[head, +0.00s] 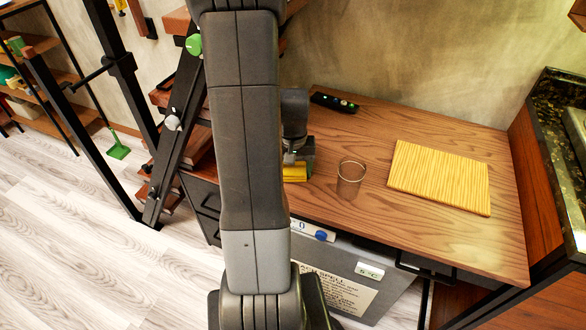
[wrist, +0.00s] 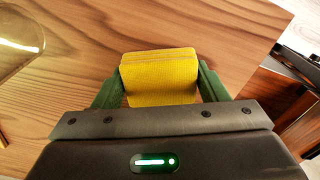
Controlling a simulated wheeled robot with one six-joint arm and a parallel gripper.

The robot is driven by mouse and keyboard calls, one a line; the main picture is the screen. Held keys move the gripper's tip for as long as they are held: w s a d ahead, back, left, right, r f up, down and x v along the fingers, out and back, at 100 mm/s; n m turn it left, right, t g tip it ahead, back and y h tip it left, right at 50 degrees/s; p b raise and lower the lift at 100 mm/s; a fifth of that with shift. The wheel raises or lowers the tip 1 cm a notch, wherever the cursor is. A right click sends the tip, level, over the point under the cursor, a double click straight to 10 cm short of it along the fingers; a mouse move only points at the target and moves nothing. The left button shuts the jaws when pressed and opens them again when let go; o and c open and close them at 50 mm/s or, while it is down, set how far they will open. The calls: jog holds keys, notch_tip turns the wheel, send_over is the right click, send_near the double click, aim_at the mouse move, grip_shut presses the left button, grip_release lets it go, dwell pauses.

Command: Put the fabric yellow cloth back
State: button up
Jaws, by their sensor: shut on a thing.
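The yellow cloth (wrist: 158,78) is a small folded block with layered edges in the wrist view. My gripper (wrist: 159,84) is shut on it, with a green finger on each side. In the head view the cloth (head: 294,173) shows as a small yellow patch beside my arm, near the left end of the wooden desk top (head: 400,225). My arm hides part of it and of my gripper. The cloth is over or on the wood; I cannot tell whether it touches.
A clear glass (head: 350,180) stands just right of my gripper. A flat yellow striped mat or board (head: 440,176) lies on the right of the desk. A dark remote-like object (head: 334,102) lies at the back. Wooden stairs with black rails stand at left. The desk's front middle is clear.

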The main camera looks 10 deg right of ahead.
aim_at(293, 168)
jog(key=shift+r, duration=0.1)
jog(key=shift+s+a+f+b, duration=0.1)
jog(key=shift+s+f+b, duration=0.2)
jog(key=shift+f+b, duration=0.3)
jog(key=o, duration=0.9)
jog(key=shift+s+f, duration=0.1)
jog(key=shift+f, duration=0.05)
jog(key=shift+o, duration=0.2)
jog(key=shift+r+p, duration=0.65)
jog(key=r, duration=0.7)
jog(key=shift+w+r+p, duration=0.35)
